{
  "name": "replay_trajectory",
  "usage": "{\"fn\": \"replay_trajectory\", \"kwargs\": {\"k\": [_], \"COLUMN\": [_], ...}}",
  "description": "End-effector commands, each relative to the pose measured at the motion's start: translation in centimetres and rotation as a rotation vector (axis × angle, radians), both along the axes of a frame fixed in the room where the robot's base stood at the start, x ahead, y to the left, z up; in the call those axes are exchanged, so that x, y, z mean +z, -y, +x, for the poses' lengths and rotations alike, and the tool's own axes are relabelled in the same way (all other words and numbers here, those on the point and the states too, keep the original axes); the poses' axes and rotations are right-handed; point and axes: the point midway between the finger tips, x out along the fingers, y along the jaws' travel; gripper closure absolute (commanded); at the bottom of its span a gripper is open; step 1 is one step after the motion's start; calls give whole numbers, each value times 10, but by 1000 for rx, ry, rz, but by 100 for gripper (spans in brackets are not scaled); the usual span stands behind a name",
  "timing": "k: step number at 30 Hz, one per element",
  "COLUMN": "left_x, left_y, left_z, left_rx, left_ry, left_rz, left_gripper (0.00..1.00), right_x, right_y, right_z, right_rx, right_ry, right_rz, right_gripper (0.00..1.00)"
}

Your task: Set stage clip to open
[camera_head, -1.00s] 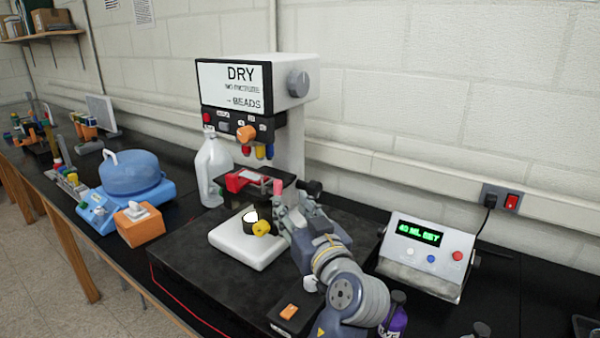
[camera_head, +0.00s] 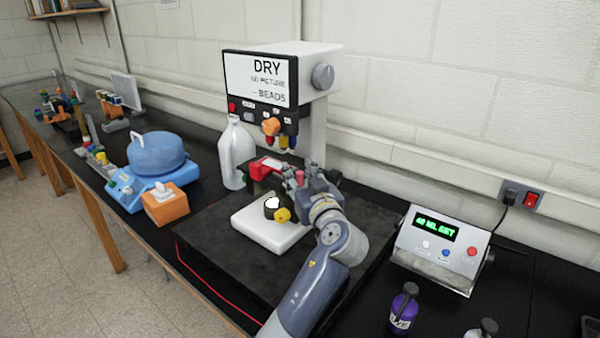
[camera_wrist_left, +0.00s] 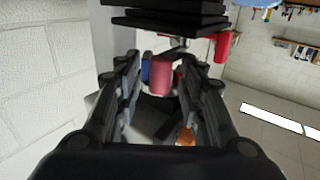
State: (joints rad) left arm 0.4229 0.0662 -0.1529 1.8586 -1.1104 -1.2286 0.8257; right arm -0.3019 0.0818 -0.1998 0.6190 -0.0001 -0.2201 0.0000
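The microscope-like device (camera_head: 313,125) carries a black stage with a red part (camera_head: 264,167) on it. A pink peg (camera_head: 300,175) stands at the stage's right side; I cannot tell whether it or the red part is the stage clip. My left gripper (camera_head: 288,180) is at the stage's right side, partly hiding it. In the left wrist view, the fingers (camera_wrist_left: 160,95) are apart, with the pink peg (camera_wrist_left: 160,76) showing between them and slightly beyond; I see no contact. Dark stage plates (camera_wrist_left: 168,18) lie at the top of that view. My right gripper is not in view.
A white block (camera_head: 270,232) with a dark round part and yellow knob sits below the stage. A white jug (camera_head: 237,152) stands at left. A display box (camera_head: 438,250) and purple bottle (camera_head: 403,308) are at right. The black base's front left is clear.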

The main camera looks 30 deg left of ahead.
Motion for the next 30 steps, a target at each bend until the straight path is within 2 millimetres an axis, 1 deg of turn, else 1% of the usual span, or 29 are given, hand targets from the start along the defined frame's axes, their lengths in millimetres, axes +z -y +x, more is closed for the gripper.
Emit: {"fn": "replay_trajectory", "kwargs": {"k": [4, 5, 6, 9, 20, 26, 30], "left_x": [0, 0, 0, 0, 1, 1, 2], "left_y": [0, 0, 0, 0, 0, -1, -2], "left_z": [0, 0, 0, 0, -2, -7, -11], "left_rx": [0, 0, 0, 0, -24, -111, -207], "left_ry": [0, 0, 0, 0, 0, 1, 1], "left_rz": [0, 0, 0, 0, 2, 1, 2], "left_gripper": [64, 70, 80, 100, 100, 100, 100], "right_x": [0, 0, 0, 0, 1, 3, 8], "right_y": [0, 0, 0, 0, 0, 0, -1], "right_z": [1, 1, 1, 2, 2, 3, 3], "right_rx": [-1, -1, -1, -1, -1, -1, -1], "right_ry": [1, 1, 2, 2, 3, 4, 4], "right_rz": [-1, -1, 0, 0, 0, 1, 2], "right_gripper": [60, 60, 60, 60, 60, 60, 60]}}
